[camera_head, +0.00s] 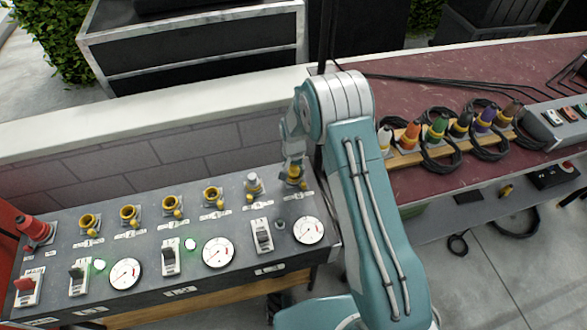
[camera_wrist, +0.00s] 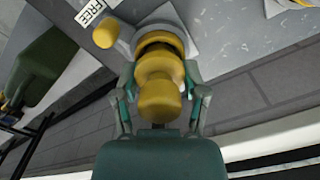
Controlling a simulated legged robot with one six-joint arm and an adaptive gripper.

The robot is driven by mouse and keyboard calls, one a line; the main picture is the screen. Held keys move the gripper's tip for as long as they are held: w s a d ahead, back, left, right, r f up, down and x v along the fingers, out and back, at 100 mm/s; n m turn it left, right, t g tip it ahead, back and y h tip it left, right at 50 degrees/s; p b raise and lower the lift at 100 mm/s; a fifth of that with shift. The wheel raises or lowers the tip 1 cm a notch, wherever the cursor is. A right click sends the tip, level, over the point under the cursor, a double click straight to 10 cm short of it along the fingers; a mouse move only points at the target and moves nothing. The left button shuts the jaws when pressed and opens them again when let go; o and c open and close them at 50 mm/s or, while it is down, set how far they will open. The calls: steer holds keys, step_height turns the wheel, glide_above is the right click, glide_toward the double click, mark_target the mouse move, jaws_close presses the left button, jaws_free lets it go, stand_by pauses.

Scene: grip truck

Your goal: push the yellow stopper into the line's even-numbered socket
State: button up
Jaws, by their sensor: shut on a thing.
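My gripper (camera_head: 293,160) is at the right end of the row of sockets on the dark panel (camera_head: 145,255). It is shut on a yellow stopper (camera_wrist: 160,98), with one finger on each side of it. The stopper's far end meets a ringed yellow socket (camera_wrist: 160,42) on a pale square flange. I cannot tell how deep it sits. Several other yellow sockets (camera_head: 130,214) run to the left. The socket numbers are too small to read.
Switches (camera_head: 170,257) and round gauges (camera_head: 218,252) line the panel's front. A low block wall (camera_head: 130,165) runs behind. Coloured plugs with black cables (camera_head: 437,128) stand on a red bench (camera_head: 480,75) at right.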

steer(key=shift+f, duration=0.3)
steer(key=o, duration=1.2)
steer(key=shift+o, duration=0.4)
steer(key=shift+r, duration=2.5)
